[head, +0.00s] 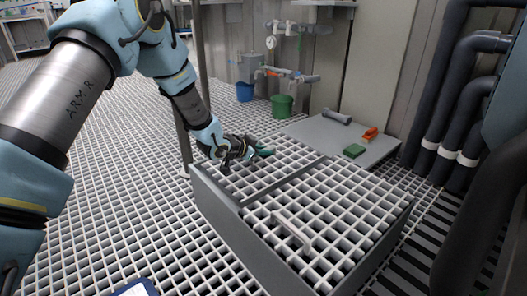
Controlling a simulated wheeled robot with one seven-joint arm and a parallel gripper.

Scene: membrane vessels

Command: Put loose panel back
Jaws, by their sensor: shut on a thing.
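A low grey frame (262,250) at the centre right carries two pale grating panels with a dark crossbar (284,180) between them. The near panel (345,215) has a light bar handle (292,230) and looks flat in its bay. The far panel (290,153) lies beyond the crossbar. My gripper (250,152) is low over the left part of the far panel, shut. The wrist and fingers hide the grip point, so the exact contact on the far panel is unclear. Whether this panel sits fully flat cannot be told.
A grey mat (310,130) behind the frame holds a grey cylinder (337,117), a green block (354,151) and an orange-red item (370,134). Green (282,106) and blue (245,92) buckets stand at the back. Dark pipes (455,110) line the right. Open grating floor (120,170) lies left.

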